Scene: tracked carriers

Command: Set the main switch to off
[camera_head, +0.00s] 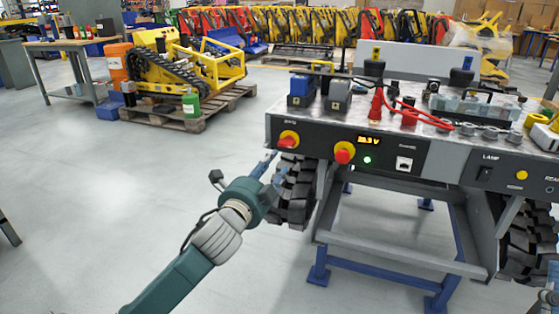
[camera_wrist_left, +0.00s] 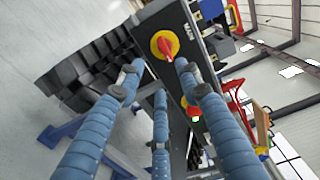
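The main switch (camera_head: 289,139) is a red handle on a yellow round plate at the left end of the carrier's dark front panel. It also shows in the left wrist view (camera_wrist_left: 165,44), beside the label MAIN. Its handle seems to lie roughly along the panel's length. My left gripper (camera_head: 270,166) is below and slightly left of the switch, apart from it. In the left wrist view its blue fingers (camera_wrist_left: 158,78) are spread with nothing between them, and the switch is beyond their tips. A small part of my right gripper (camera_head: 547,296) shows at the bottom right corner.
A red knob on yellow (camera_head: 344,153), a green light and a display reading about 24 V sit right of the switch. A black track (camera_head: 294,195) is behind my left gripper. Red cables and connectors (camera_head: 377,103) stand on top.

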